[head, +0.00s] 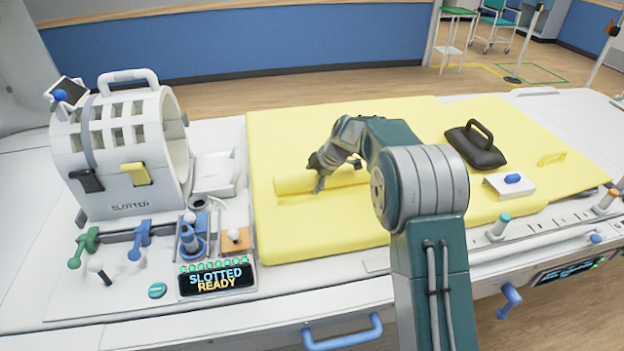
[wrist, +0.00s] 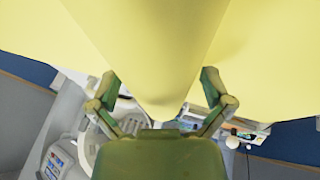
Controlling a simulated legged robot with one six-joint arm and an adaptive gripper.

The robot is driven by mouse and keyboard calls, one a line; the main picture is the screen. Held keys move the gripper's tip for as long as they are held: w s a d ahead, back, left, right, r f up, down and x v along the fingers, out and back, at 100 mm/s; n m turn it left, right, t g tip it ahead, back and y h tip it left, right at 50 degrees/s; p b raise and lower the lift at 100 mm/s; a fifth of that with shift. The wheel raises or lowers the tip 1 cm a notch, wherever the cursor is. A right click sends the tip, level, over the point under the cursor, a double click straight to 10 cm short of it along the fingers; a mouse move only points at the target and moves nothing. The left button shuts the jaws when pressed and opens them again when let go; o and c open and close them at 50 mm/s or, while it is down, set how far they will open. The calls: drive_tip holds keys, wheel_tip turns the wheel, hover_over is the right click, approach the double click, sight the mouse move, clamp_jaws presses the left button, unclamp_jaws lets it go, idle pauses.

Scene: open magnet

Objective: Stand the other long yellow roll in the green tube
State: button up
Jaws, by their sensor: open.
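A long yellow roll (head: 292,183) lies on its side on the yellow mat, left of centre in the head view. My gripper (head: 325,172) is at this roll, reaching down over its middle, with the arm hiding part of the roll's right side. In the wrist view the roll (wrist: 160,60) runs between the two spread fingers of my gripper (wrist: 160,85). The jaws are open around it; whether a finger touches it I cannot tell. I cannot make out a green tube in either view, nor a second long yellow roll.
The yellow mat (head: 290,225) covers the bench middle. A white slotted coil (head: 120,150), green lever (head: 85,243), blue holder (head: 190,240) and lit display (head: 216,279) stand left. A black handled pad (head: 475,148) and white block (head: 510,187) lie right.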

drive_tip(key=v, duration=1.2)
drive_tip(key=shift+r, duration=0.15)
drive_tip(key=s+d+r+m+h, duration=0.1)
drive_tip(key=s+d+r+m, duration=0.15)
drive_tip(key=s, duration=0.35)
drive_tip(key=s+d+r+m+t+h, duration=0.1)
drive_tip(key=s+r+m, duration=0.25)
drive_tip(key=s, duration=0.35)
drive_tip(key=s+d+r+m+h, duration=0.1)
drive_tip(key=s+r+m, duration=0.25)
drive_tip(key=s, duration=0.25)
drive_tip(key=s+d+f+m+t+h, duration=0.1)
drive_tip(key=s+d+f+m, duration=0.1)
drive_tip(key=s+m, duration=0.3)
drive_tip(key=s+d+f+m+t+h, duration=0.1)
drive_tip(key=s+m, duration=0.5)
drive_tip(key=s, duration=0.8)
wheel_tip(320, 180, down, 2)
drive_tip(key=shift+s+d+f, duration=0.15)
drive_tip(key=shift+s+d, duration=0.15)
drive_tip(key=shift+d, duration=0.4)
drive_tip(key=shift+w+m, duration=0.1)
drive_tip(key=shift+m, duration=0.15)
